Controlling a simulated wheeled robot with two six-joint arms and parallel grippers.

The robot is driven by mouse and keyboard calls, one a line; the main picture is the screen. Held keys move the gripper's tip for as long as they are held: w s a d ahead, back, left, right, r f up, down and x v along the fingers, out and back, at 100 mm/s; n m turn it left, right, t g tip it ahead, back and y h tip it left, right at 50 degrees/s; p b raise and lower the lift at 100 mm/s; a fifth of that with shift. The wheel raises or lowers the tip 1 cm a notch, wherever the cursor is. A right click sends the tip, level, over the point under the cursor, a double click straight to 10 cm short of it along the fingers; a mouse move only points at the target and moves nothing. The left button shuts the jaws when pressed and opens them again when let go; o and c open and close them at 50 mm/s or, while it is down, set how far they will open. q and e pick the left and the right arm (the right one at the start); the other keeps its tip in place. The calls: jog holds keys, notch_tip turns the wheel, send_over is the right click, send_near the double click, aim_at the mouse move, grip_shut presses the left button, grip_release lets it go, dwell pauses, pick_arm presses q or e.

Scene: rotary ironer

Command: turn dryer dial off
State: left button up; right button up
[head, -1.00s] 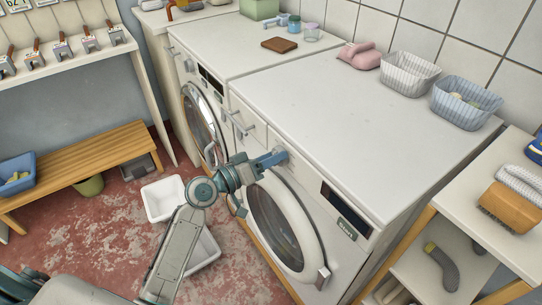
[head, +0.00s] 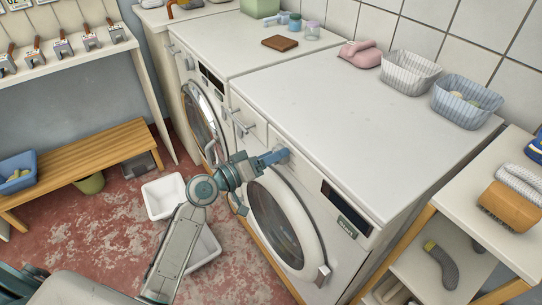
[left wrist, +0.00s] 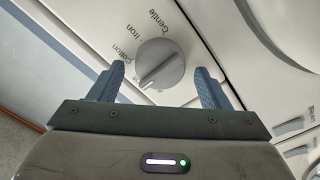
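The round grey dial (left wrist: 161,63) is on the pale front panel in the left wrist view. Words reading Gentle, Iron and Cotton curve along its left side. Its raised ridge slants down to the lower left. In the head view the dial (head: 282,155) shows in part at the upper left of the near machine's front (head: 308,185). My left gripper (head: 271,158) is right at it. Its two blue fingers are apart, one on each side of the dial's lower part, with gaps visible. I cannot tell how deep they reach. My right gripper is not in view.
The machine's round door (head: 275,225) is shut below my left arm. A second machine (head: 200,105) with bar handles stands to the left. White bins (head: 163,197) stand on the floor beside my arm. A shelf unit (head: 475,200) stands at the right.

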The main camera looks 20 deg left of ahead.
pick_arm(q)
jog(key=shift+s+f, duration=0.1)
jog(key=b+v, duration=0.3)
jog(key=v, duration=0.7)
jog(key=shift+s+a, duration=0.25)
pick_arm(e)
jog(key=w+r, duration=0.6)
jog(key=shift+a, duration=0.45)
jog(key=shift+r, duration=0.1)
